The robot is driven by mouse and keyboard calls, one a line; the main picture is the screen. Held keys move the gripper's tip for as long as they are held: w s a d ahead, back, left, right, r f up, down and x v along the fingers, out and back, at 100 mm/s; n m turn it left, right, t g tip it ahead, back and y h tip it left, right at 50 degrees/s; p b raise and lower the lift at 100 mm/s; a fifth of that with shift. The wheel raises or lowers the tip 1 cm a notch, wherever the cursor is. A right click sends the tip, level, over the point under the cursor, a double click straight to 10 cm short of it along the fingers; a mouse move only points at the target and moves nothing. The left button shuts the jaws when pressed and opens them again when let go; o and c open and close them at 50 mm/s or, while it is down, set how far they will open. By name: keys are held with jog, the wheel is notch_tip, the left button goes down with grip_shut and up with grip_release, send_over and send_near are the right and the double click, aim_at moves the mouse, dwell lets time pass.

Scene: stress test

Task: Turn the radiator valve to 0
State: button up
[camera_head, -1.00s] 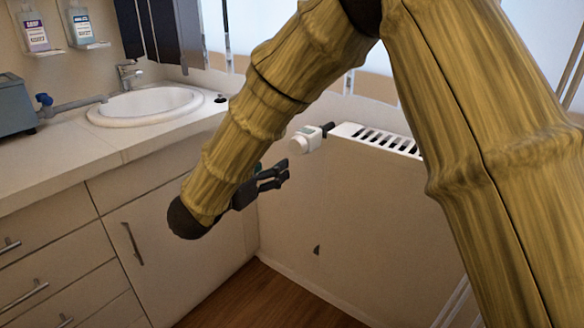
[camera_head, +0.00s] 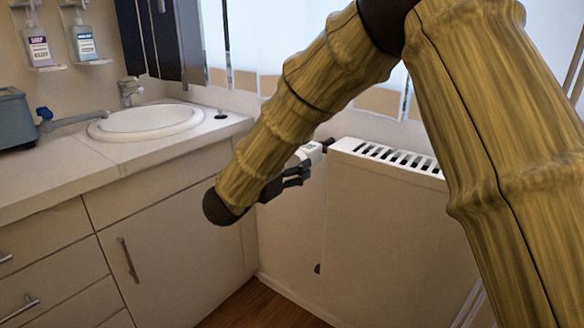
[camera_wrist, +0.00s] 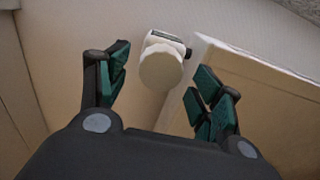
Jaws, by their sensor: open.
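The white radiator valve (camera_wrist: 161,66) is a knob with a dark band at its far end. It shows in the wrist view ahead of my gripper (camera_wrist: 160,92), between the lines of the two fingers and apart from them. My gripper is open, with green pads on dark fingers, and holds nothing. In the head view the valve (camera_head: 311,152) is partly hidden behind my arm, at the left end of the radiator (camera_head: 345,149). My gripper (camera_head: 300,177) is just below and in front of it there. The number setting on the valve cannot be read.
The radiator's side panel stands close to the right finger in the wrist view. A counter (camera_head: 150,155) with a sink (camera_head: 145,122) and a cabinet (camera_head: 175,250) are to the left. Two bottles (camera_head: 38,48) hang on the wall. Wooden floor (camera_head: 250,305) is below.

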jog(key=shift+w+d, duration=0.2)
jog(key=shift+w, duration=0.05)
jog(key=shift+c, duration=0.2)
jog(key=c, duration=1)
